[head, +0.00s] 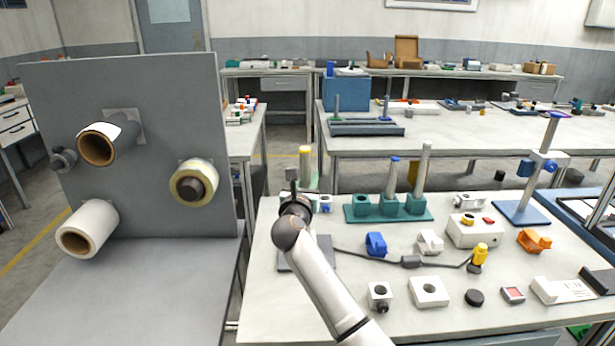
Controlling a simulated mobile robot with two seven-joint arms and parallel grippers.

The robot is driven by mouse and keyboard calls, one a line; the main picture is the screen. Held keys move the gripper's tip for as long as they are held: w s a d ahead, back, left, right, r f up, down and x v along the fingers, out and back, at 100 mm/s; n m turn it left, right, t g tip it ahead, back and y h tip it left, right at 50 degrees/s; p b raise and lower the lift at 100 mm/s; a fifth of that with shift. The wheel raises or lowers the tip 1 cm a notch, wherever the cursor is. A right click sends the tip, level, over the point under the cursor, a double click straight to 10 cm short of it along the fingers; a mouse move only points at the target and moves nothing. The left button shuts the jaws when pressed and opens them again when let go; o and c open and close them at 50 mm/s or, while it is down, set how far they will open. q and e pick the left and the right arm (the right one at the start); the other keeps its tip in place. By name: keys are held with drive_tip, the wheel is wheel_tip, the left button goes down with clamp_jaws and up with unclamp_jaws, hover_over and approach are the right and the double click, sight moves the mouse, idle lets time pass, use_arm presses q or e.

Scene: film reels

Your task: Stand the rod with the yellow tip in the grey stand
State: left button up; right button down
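The rod with the yellow tip (305,151) is upright near the left edge of the workbench, in the head view. Its lower part is hidden behind my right gripper (293,178) and wrist. The gripper is right at the rod, slightly left of it in the picture; its fingertips are too small and covered to show whether they are closed on it. A dark grey plate (322,254), possibly the base of the grey stand, lies on the bench partly under my forearm. The rest of it is hidden. My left gripper is not in view.
A green rack (390,210) holds a blue-tipped rod (392,177) and a grey rod (423,168); its left socket looks empty. A blue clamp (376,244), a white block (429,291) and a black cable (380,257) lie nearby. A grey panel with rolls (88,228) stands left.

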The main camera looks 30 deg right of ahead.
drive_tip(key=shift+f, duration=0.1)
drive_tip(key=c, duration=0.6)
unclamp_jaws()
drive_tip(key=shift+f, duration=0.1)
drive_tip(key=shift+o, duration=0.2)
drive_tip(key=shift+s+a, duration=0.45)
drive_tip(key=shift+a, duration=0.05)
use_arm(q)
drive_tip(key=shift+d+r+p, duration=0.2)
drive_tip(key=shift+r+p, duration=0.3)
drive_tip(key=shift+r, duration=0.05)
use_arm(e)
drive_tip(key=v, duration=1.1)
drive_tip(key=shift+s, duration=0.15)
